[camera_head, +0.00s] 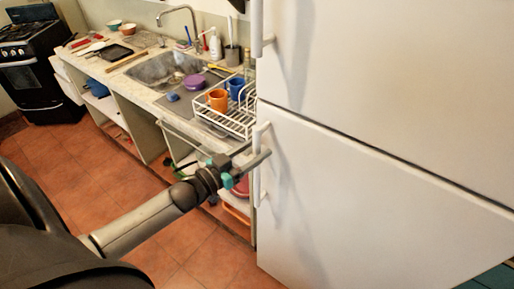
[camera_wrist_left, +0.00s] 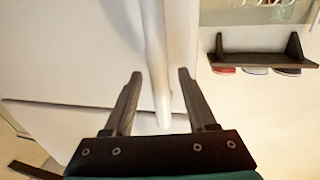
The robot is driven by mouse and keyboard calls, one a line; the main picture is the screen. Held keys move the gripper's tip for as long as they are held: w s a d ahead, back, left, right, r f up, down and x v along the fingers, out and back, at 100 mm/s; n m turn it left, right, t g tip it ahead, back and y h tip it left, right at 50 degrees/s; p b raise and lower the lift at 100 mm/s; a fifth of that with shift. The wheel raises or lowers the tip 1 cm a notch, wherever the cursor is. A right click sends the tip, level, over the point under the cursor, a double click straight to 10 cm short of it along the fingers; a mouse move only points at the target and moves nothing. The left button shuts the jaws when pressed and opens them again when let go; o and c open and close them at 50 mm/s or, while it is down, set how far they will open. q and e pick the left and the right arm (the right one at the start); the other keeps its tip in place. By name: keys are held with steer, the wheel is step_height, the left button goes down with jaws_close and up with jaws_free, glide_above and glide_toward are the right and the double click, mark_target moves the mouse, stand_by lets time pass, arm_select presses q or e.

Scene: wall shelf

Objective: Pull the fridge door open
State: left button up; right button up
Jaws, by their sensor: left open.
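The white fridge fills the right of the head view, with an upper door (camera_head: 400,80) and a lower door (camera_head: 350,210). Both doors look shut, with a dark seam between them. A white vertical handle (camera_head: 257,186) is on the left edge of the lower door. My left gripper (camera_head: 257,154) is at this handle, its fingers pointing toward the fridge. In the left wrist view the open gripper (camera_wrist_left: 160,75) has one finger on each side of a white handle (camera_wrist_left: 168,35), with gaps visible. Contact cannot be told. My right gripper is not in view.
The upper door has its own handle (camera_head: 257,28). Left of the fridge is a counter with a sink (camera_head: 165,72) and a white dish rack (camera_head: 238,122) holding cups. A black stove (camera_head: 30,75) stands at the far left. The tiled floor (camera_head: 60,160) looks clear.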

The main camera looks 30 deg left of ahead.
arm_select(q)
steer(key=shift+w+d, duration=0.15)
steer(key=shift+w, duration=0.3)
jaws_close()
stand_by(0.3)
stand_by(0.9)
